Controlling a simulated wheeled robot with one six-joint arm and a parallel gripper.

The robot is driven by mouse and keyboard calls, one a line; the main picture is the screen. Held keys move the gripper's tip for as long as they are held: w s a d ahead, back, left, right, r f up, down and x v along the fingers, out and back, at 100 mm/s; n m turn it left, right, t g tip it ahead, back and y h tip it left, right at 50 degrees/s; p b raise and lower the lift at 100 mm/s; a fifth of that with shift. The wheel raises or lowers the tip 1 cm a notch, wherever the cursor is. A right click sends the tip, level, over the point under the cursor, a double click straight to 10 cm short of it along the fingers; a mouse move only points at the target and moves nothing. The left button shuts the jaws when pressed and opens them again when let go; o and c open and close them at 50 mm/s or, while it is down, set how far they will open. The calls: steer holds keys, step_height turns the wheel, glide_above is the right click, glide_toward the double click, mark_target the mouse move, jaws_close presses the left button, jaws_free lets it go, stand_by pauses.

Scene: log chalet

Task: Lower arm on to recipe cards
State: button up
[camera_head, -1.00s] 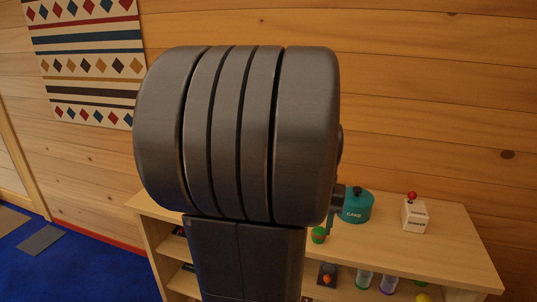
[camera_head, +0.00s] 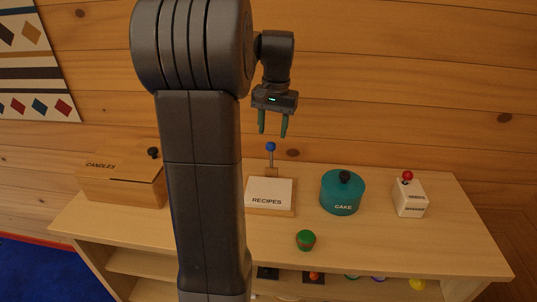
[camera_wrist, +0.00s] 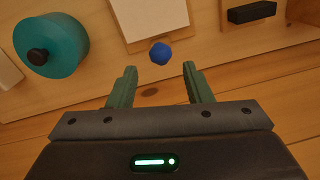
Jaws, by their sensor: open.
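The recipe cards (camera_head: 268,191) are a white stack labelled RECIPES on a wooden base on the shelf top. A blue ball on a post (camera_head: 271,147) rises at the back of that base. My gripper (camera_head: 272,136) is open and empty, pointing down above the back of the base, with its fingertips a little above the blue ball in the head view. In the wrist view the green fingers (camera_wrist: 158,80) point toward the blue ball (camera_wrist: 160,53), which shows between and beyond them. The cards (camera_wrist: 150,15) lie past the ball, cut off by the frame's top edge.
A wooden CANDLES box (camera_head: 122,181) stands at the left, a teal CAKE tin (camera_head: 342,193) and a white box with a red knob (camera_head: 410,196) at the right. A small green pot (camera_head: 306,240) is in front. The wooden wall is close behind.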

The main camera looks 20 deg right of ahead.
mark_target(271, 156)
steer(key=f, duration=1)
steer(key=shift+w+a+f, duration=0.1)
steer(key=shift+w+a, duration=0.1)
jaws_close()
